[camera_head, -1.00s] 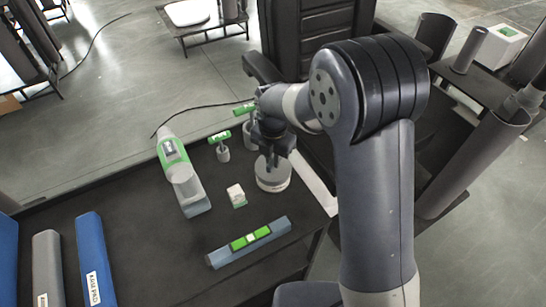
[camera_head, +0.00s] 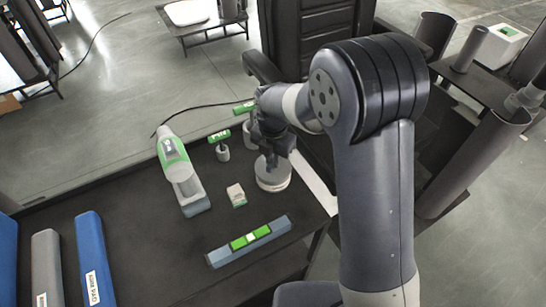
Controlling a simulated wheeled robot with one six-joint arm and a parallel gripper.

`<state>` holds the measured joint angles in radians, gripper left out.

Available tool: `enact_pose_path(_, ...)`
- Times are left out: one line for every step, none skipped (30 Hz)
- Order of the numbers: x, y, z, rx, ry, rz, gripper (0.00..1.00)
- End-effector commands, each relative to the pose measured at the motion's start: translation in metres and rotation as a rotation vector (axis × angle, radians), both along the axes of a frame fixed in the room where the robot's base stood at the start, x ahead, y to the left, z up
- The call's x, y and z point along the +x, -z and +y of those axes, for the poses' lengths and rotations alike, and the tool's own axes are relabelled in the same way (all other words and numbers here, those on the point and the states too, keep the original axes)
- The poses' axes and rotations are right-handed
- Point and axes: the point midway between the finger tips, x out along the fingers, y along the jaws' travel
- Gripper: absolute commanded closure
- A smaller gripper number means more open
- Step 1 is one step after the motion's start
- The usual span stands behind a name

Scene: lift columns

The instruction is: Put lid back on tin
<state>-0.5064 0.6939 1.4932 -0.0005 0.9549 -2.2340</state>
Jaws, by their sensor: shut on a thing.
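A round pale grey tin (camera_head: 273,183) stands upright near the right end of the dark table. My gripper (camera_head: 271,160) points down right over the tin's top and is shut on the lid, which is mostly hidden by the fingers. The lid is at the tin's top. I cannot tell whether it is fully seated or a little above the rim.
A green and grey handheld tool (camera_head: 180,175) and a small white-green box (camera_head: 236,195) lie left of the tin. A spirit level (camera_head: 249,242) lies in front. Small green-topped items (camera_head: 221,145) stand behind. Blue (camera_head: 93,260) and grey (camera_head: 48,265) cases are far left.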

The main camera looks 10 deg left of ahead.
Motion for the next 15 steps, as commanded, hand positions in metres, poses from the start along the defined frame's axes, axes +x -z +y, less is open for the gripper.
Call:
enact_pose_path(0.0001,-0.0003,0.0001,0.0,0.0,0.0,1.0)
enact_pose_path(0.0001,-0.0003,0.0001,0.0,0.0,0.0,1.0)
enact_pose_path(0.0001,-0.0003,0.0001,0.0,0.0,0.0,1.0)
enact_pose_path(0.0001,-0.0003,0.0001,0.0,0.0,0.0,1.0)
enact_pose_path(0.0001,-0.0003,0.0001,0.0,0.0,0.0,1.0)
enact_pose_path(0.0001,-0.0004,0.0001,0.0,0.0,0.0,1.0)
enact_pose_path(0.0001,-0.0004,0.0001,0.0,0.0,0.0,0.83)
enact_pose_path(0.0001,-0.0004,0.0001,0.0,0.0,0.0,0.8)
enact_pose_path(0.0001,-0.0004,0.0001,0.0,0.0,0.0,0.77)
enact_pose_path(0.0001,-0.0003,0.0001,0.0,0.0,0.0,0.75)
enact_pose_path(0.0001,-0.0003,0.0001,0.0,0.0,0.0,0.72)
enact_pose_path(0.0001,-0.0003,0.0001,0.0,0.0,0.0,0.69)
enact_pose_path(0.0001,-0.0003,0.0001,0.0,0.0,0.0,0.67)
enact_pose_path(0.0001,-0.0003,0.0001,0.0,0.0,0.0,0.64)
enact_pose_path(0.0001,-0.0003,0.0001,0.0,0.0,0.0,0.61)
